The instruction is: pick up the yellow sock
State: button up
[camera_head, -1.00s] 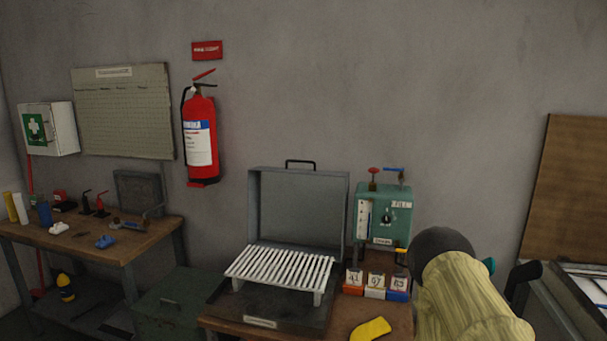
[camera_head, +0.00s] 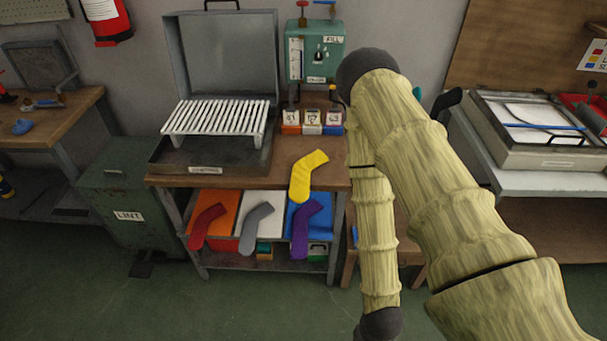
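My arm covers the right of the picture, to the right of the sock. My gripper does not show; the arm runs down to a dark joint at the bottom edge, and what lies beyond it is out of view.
A grey open case with a white slatted rack (camera_head: 215,118) stands left of the sock. Small numbered boxes (camera_head: 311,122) and a green machine (camera_head: 314,50) stand behind it. A green LINT bin (camera_head: 125,185) stands left.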

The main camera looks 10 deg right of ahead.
aim_at(298, 192)
jog(key=z, duration=2.55)
jog(key=k, duration=1.35)
jog(key=u, duration=2.5)
